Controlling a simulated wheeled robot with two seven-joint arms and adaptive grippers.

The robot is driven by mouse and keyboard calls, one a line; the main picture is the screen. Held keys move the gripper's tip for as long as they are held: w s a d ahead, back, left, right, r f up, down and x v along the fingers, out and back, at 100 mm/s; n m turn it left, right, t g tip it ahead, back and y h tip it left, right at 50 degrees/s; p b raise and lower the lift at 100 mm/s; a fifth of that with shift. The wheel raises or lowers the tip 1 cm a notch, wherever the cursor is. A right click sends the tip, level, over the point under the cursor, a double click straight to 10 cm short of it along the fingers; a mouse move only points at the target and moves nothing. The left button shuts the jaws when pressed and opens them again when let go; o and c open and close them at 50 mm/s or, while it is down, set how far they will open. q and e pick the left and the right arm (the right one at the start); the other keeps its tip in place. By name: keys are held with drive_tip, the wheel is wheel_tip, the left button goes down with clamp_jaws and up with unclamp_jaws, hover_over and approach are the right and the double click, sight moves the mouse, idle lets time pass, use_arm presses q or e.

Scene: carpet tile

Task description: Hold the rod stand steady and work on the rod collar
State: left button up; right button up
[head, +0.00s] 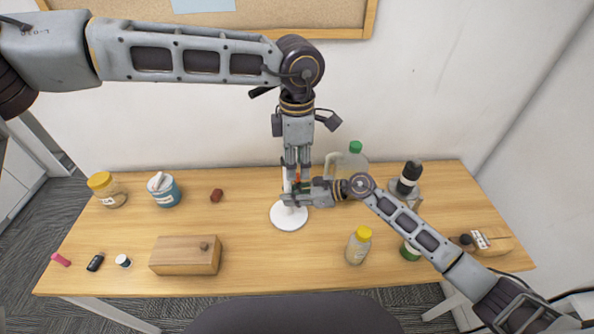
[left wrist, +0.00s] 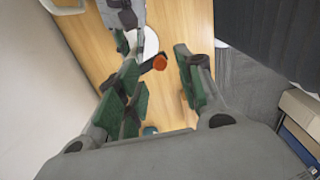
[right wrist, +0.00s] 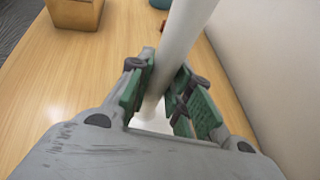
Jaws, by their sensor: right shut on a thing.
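The rod stand has a round white base (head: 289,216) on the middle of the table. Its white post (right wrist: 182,35) rises between my right fingers in the right wrist view. My right gripper (head: 288,198) is shut on this post from the right side, low above the base. The rod collar appears as a dark piece with an orange knob (left wrist: 160,62) in the left wrist view. My left gripper (head: 298,172) points straight down from above, its fingers apart. The orange knob shows in the gap between them, and contact is not visible. The grippers hide much of the post and collar in the head view.
A green-capped jug (head: 352,163) stands close behind my right gripper. A yellow-capped bottle (head: 357,247) is in front of my right arm. A wooden box (head: 185,256), a small dark red block (head: 216,195) and a blue tub (head: 164,192) are at left. Table front centre is clear.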

use_arm(q)
drive_tip(key=shift+f, duration=1.6)
clamp_jaws()
